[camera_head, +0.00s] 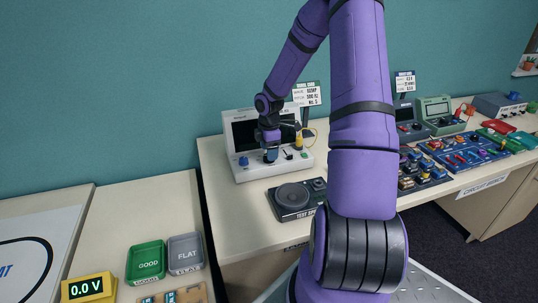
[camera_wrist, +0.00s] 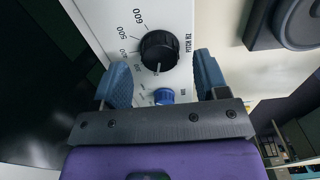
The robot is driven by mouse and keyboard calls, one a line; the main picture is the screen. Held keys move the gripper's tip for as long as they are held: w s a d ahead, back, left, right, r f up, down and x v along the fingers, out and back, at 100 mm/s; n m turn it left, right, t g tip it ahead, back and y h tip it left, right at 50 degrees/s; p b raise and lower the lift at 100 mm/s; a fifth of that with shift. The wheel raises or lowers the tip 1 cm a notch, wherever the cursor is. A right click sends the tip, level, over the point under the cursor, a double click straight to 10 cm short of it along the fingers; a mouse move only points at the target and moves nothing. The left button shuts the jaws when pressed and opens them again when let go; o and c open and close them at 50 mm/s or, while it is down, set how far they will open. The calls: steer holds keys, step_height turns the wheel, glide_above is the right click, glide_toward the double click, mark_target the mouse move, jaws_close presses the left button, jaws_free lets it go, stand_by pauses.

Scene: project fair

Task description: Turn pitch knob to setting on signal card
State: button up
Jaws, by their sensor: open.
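The black pitch knob (camera_wrist: 158,50), marked PITCH HZ, sits on a white panel in the wrist view. A scale runs around it, with 600 and 500 legible. A pale pointer mark seems to show at its lower edge. My gripper (camera_wrist: 163,72) is open, with one blue-grey finger on each side just below the knob in the picture, not closed on it. In the head view my gripper (camera_head: 271,152) is at the front of the white signal device (camera_head: 238,130) and hides the knob. The signal card (camera_head: 306,95) stands behind; its small print seems to include 500 Hz.
A blue knob (camera_wrist: 164,96) lies between my fingers' bases in the wrist view. A black speaker unit (camera_head: 292,199) stands in front of the device. A yellow-tipped plug (camera_head: 299,141) with a cable is right of my gripper. Circuit boards fill the right table.

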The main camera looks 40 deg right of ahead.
steer(key=shift+f, duration=1.1)
steer(key=c, duration=0.9)
